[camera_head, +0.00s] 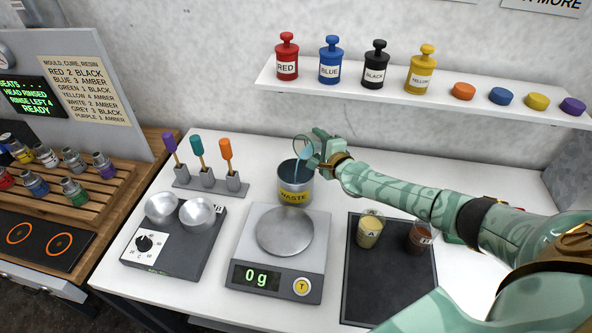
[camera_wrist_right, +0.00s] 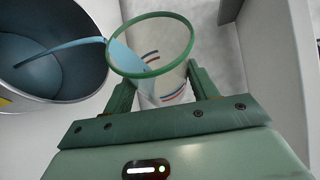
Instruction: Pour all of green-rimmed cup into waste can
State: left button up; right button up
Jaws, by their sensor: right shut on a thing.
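The green-rimmed cup (camera_wrist_right: 182,78) is clear, with coloured lines on its wall, and is tilted toward the waste can. My right gripper (camera_head: 322,148) is shut on it, above the right side of the can's mouth. In the right wrist view, the gripper (camera_wrist_right: 160,98) has a finger on each side of the cup. A blue stream runs from the cup's rim into the waste can (camera_wrist_right: 92,83), and some blue liquid still shows in the cup. The waste can (camera_head: 295,192) is a grey metal can with a yellow WASTE label, standing upright on the table. My left gripper is not in view.
A scale (camera_head: 247,247) reading 0 g stands in front of the can. A dark mat (camera_head: 385,285) with cups A (camera_head: 369,231) and B (camera_head: 419,238) lies to the right. A stirrer rack (camera_head: 183,184) stands left. A shelf (camera_head: 400,90) with labelled bottles hangs behind.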

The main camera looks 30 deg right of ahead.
jog(key=shift+s+a+r, duration=0.1)
jog(key=shift+a+r, duration=0.1)
jog(key=shift+a, duration=0.15)
jog(key=shift+a+r+n+t+p, duration=0.15)
jog(key=shift+n+t+p, duration=0.15)
jog(key=shift+n, duration=0.3)
dwell(0.3)
